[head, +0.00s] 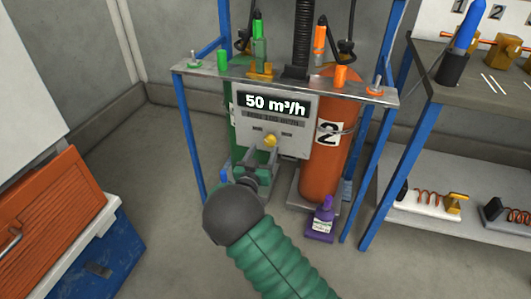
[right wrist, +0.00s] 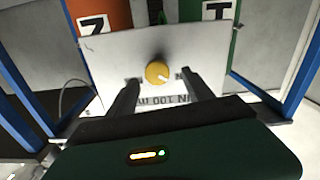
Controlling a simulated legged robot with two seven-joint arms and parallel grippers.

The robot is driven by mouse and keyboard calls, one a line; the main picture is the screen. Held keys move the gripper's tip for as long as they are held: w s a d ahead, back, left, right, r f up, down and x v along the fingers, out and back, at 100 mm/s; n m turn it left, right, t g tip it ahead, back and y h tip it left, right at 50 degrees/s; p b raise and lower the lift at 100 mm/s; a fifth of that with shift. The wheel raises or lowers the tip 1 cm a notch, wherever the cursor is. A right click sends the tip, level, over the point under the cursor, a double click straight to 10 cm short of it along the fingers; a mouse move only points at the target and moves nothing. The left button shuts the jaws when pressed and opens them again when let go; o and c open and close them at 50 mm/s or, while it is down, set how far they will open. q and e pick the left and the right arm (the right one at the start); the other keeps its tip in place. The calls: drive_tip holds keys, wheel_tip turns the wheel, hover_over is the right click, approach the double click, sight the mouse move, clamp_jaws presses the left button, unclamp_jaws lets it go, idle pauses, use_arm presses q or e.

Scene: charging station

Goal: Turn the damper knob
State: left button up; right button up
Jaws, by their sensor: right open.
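The damper knob (head: 271,140) is a small yellow knob on the front of a grey panel (head: 298,108) that reads "50 m³/h". The knob (right wrist: 158,74) also shows in the right wrist view, where the panel appears upside down and the knob bears a pale mark. My right gripper (head: 262,153) is open in front of the panel. Its two dark fingers point at the panel, one on each side of the knob in the wrist view. I cannot tell whether the fingertips touch anything. My left gripper is in neither view.
The panel hangs from a blue-legged metal stand (head: 366,92). An orange cylinder (head: 322,175) and a green one (head: 238,158) stand behind it. A shelf bench (head: 470,105) is at right, an orange case (head: 45,220) at left.

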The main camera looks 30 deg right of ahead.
sight(269, 144)
drive_tip(key=d, duration=0.1)
drive_tip(key=w+d, duration=0.1)
drive_tip(key=d, duration=0.1)
drive_tip(key=shift+w+f+b, duration=0.35)
drive_tip(key=shift+w+b, duration=0.05)
drive_tip(key=shift+w+d+r, duration=0.15)
drive_tip(key=shift+w+d, duration=0.1)
drive_tip(key=shift+d, duration=0.1)
drive_tip(key=shift+a+r, duration=0.1)
drive_tip(key=shift+a, duration=0.1)
drive_tip(key=shift+c, duration=1.1)
clamp_jaws()
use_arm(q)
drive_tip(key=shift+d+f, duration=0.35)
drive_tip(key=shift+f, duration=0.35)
